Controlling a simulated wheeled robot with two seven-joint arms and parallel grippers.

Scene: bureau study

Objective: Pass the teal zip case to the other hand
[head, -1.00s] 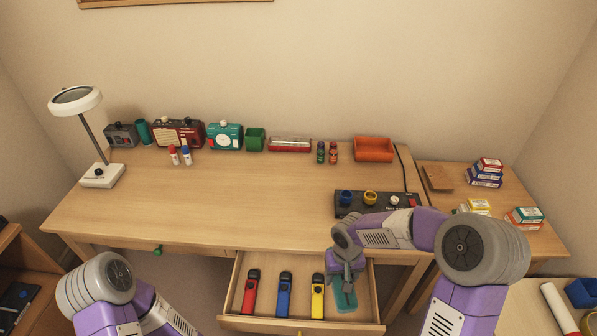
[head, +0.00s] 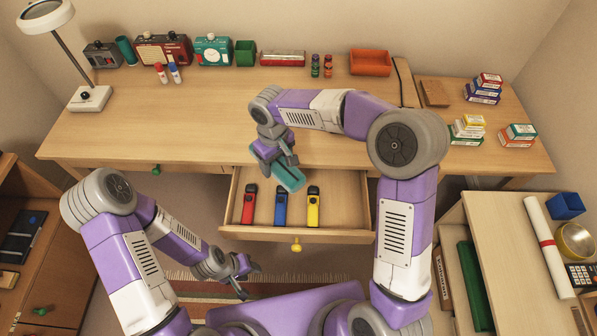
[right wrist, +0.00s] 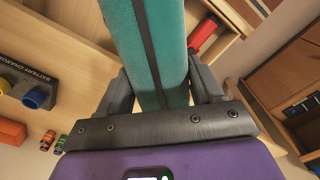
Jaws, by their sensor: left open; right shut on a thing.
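The teal zip case (head: 289,178) is in my right gripper (head: 276,160), above the back part of the open drawer in the head view. In the right wrist view the case (right wrist: 147,40) runs up between the two fingers (right wrist: 158,85), with a dark zip line along it. The right gripper is shut on it. My left gripper (head: 243,270) is open and empty, in front of the drawer and lower in the head view, well apart from the case.
The open drawer (head: 345,190) holds red, blue and yellow tools (head: 281,206). The desk (head: 180,120) has radios, small bins and a lamp (head: 82,75) toward the back. A side cabinet (head: 500,230) stands at right, a brown shelf unit (head: 50,250) at left.

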